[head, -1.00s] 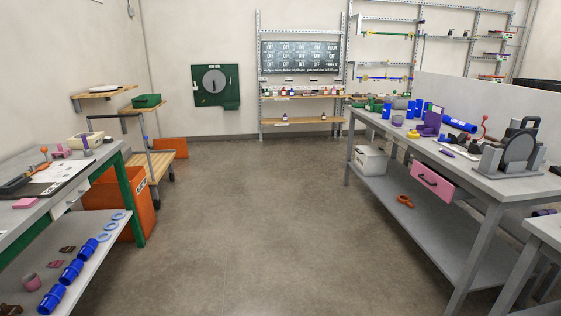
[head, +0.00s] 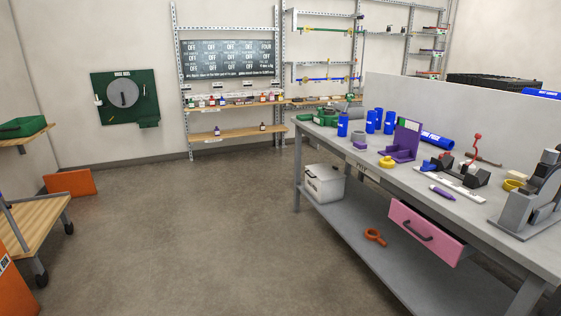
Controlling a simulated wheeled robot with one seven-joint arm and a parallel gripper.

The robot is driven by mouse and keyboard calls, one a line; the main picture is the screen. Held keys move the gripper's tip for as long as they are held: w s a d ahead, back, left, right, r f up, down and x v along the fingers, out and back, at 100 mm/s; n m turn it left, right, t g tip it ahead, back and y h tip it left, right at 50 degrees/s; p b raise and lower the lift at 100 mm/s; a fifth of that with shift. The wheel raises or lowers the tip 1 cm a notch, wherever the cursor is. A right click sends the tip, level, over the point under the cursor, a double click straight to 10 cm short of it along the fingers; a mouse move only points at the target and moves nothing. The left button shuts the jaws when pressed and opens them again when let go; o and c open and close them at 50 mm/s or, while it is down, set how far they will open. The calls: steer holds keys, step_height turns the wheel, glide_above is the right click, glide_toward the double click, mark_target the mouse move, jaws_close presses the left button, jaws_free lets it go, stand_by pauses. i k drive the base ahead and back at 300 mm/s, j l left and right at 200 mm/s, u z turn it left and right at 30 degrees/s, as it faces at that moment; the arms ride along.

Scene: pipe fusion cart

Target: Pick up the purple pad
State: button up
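No thing that I can surely call the purple pad shows. Purple things lie on the grey workbench (head: 330,141) at right: an upright purple bracket (head: 406,141) with a flat foot, a small greyish-purple block (head: 360,144) left of it, and a purple marker-like stick (head: 442,192) nearer the front edge. I cannot tell whether any of them is the pad. My gripper is not in view.
The workbench also holds several blue cylinders (head: 389,122), a yellow piece (head: 388,162) and a grey machine (head: 530,195). An open pink drawer (head: 425,232) juts out from its front. A wooden cart (head: 35,222) stands at left. The floor (head: 190,235) between is clear.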

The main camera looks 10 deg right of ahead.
mark_target(359, 146)
steer(key=i+z, duration=0.2)
steer(key=i, duration=0.4)
steer(key=i+z, duration=0.15)
steer(key=i, duration=0.5)
steer(key=i+j+z, duration=0.2)
steer(key=i, duration=0.4)
